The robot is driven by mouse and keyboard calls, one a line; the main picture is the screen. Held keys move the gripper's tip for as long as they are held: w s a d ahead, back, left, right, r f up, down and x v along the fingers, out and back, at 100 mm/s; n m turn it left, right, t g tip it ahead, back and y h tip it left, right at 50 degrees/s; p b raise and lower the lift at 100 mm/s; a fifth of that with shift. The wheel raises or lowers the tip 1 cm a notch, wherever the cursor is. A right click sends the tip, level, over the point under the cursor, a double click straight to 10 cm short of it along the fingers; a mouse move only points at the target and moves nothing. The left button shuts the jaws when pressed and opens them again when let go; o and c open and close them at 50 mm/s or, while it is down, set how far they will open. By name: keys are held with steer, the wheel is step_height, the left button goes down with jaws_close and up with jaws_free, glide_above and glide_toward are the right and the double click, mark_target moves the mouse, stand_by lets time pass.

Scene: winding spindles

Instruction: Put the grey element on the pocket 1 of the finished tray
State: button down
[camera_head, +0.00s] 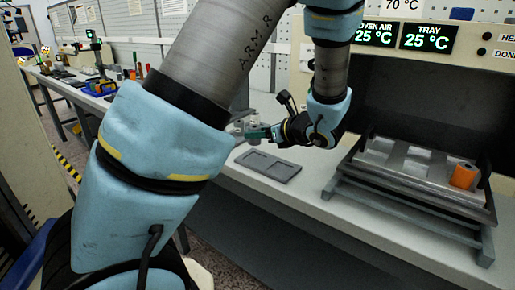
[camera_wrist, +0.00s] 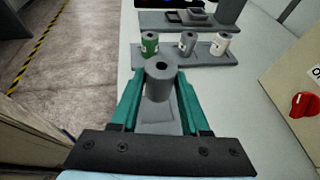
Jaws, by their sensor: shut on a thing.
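My gripper (camera_wrist: 159,92), with teal fingers, is shut on a grey element (camera_wrist: 160,80), an upright cylinder with a dark hole in its top. In the head view my gripper (camera_head: 258,133) is above the bench, past a flat grey tray (camera_head: 268,176) with two shallow square pockets. No label shows on this tray. Beneath the held element in the wrist view is a grey surface (camera_wrist: 160,128); I cannot tell whether the element touches it. Ahead stands a grey holder (camera_wrist: 176,57) with a green element (camera_wrist: 150,44), another grey element (camera_wrist: 187,43) and a white element (camera_wrist: 222,44).
An orange element (camera_head: 463,176) stands on a metal tray (camera_head: 376,158) on a dark rack at the oven, on the right. A further grey fixture (camera_wrist: 175,24) lies beyond the holder. The bench (camera_head: 308,190) is clear between the two-pocket tray and the rack.

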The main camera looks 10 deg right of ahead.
mark_target(259, 161)
steer(key=shift+f, duration=2.4)
steer(key=shift+f, duration=0.1)
steer(key=shift+f, duration=0.15)
steer(key=shift+c, duration=1.9)
jaws_free()
